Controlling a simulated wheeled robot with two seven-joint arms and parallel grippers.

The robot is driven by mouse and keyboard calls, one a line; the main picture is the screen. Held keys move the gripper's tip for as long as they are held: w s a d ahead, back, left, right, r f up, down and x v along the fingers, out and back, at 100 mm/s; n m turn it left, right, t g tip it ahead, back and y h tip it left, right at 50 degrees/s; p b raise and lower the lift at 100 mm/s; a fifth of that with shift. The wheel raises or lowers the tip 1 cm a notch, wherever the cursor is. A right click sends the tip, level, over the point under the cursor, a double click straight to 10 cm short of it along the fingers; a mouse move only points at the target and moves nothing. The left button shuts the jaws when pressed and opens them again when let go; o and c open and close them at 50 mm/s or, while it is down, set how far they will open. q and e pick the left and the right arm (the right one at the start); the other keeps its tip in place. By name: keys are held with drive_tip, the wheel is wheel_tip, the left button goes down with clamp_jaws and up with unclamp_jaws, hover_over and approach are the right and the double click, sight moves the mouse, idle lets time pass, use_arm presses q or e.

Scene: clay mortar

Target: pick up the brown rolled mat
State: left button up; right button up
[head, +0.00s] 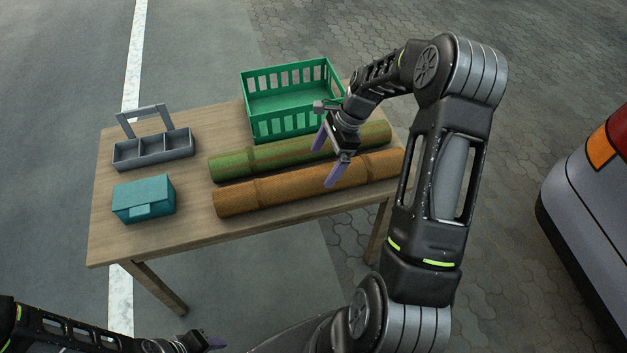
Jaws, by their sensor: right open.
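The brown rolled mat (275,192) lies along the near edge of the wooden table, tilted up to the right. A green rolled mat (255,160) lies just behind it, nearly parallel. My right gripper (327,162) is open and empty, with its purple fingertips over the two mats. One finger shows in front of the brown mat and the other in front of the green mat; I cannot tell whether either touches. My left gripper (205,342) is low at the bottom edge, below the table and far from the mats. Its jaws are too unclear to judge.
On the table (110,243) stand a green slotted crate (262,123) behind the mats, a grey divided caddy (153,150) and a teal box (143,198) at the left. A parked vehicle (597,200) is at the right. Paved ground lies around the table.

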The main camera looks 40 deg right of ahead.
sight(314, 178)
drive_tip(key=shift+x, duration=1.15)
drive_tip(key=shift+p+x, duration=0.4)
drive_tip(key=shift+x, duration=2.25)
drive_tip(key=shift+r, duration=0.1)
clamp_jaws()
drive_tip(key=shift+r, duration=0.1)
wheel_tip(314, 178, up, 10)
drive_tip(key=shift+f, duration=0.1)
